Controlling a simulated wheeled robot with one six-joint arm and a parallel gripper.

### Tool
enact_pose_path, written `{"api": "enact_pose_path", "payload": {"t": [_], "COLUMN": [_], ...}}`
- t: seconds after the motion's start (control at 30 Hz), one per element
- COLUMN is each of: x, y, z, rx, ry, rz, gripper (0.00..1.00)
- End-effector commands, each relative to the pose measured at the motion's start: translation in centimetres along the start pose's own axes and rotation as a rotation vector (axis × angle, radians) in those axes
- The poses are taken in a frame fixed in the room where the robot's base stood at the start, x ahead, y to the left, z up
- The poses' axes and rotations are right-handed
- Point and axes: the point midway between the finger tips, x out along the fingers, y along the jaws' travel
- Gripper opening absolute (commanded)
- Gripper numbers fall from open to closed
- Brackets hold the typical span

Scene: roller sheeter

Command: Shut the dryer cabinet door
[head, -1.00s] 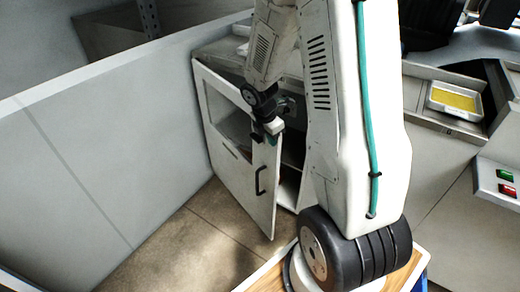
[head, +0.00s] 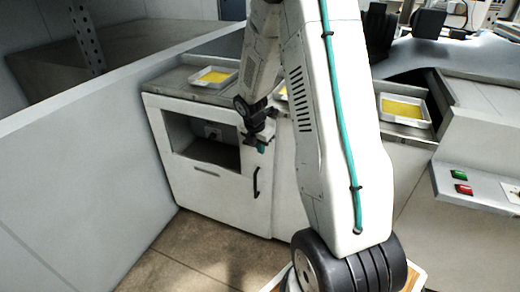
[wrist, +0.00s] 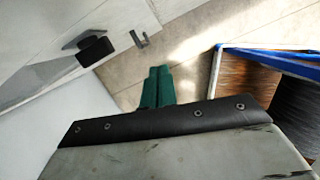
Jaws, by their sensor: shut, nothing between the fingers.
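The dryer cabinet (head: 172,87) is a white box against the grey wall panel. Its door (head: 212,192) has a window opening in the upper part and a black handle (head: 257,182) at the right edge. The door looks flush with the cabinet front or nearly so; my arm hides part of the right edge, so a small gap cannot be ruled out. My gripper (head: 262,147) is in front of the door's upper right corner, above the handle. In the wrist view its green fingers (wrist: 157,88) are together and empty, apart from the black handle (wrist: 95,48).
A tray with a yellow sheet (head: 213,76) sits on the cabinet top, and another (head: 404,108) lies on the counter to the right. A control panel with green and red buttons (head: 461,182) is at the far right. A grey wall (head: 70,170) bounds the left. Floor (head: 190,258) is clear before the cabinet.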

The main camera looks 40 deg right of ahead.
Motion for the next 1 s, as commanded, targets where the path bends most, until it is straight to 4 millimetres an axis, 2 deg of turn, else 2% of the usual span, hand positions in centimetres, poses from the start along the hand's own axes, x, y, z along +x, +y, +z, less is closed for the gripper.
{"api": "enact_pose_path", "payload": {"t": [0.27,0.47,0.6,0.8,1.0], "x": [-0.1,-0.9,-4.4,-8.5,-10.5], "y": [-0.1,-0.8,-0.9,-1.0,-1.2], "z": [-0.6,-3.5,-3.3,-3.5,-3.5], "rx": [0.001,0.001,0.007,0.002,0.003], "ry": [0.0,0.0,-0.004,-0.002,0.0], "rz": [-0.001,-0.001,0.004,0.004,0.0], "gripper": [0.0,0.0,0.0,0.0,0.0]}}
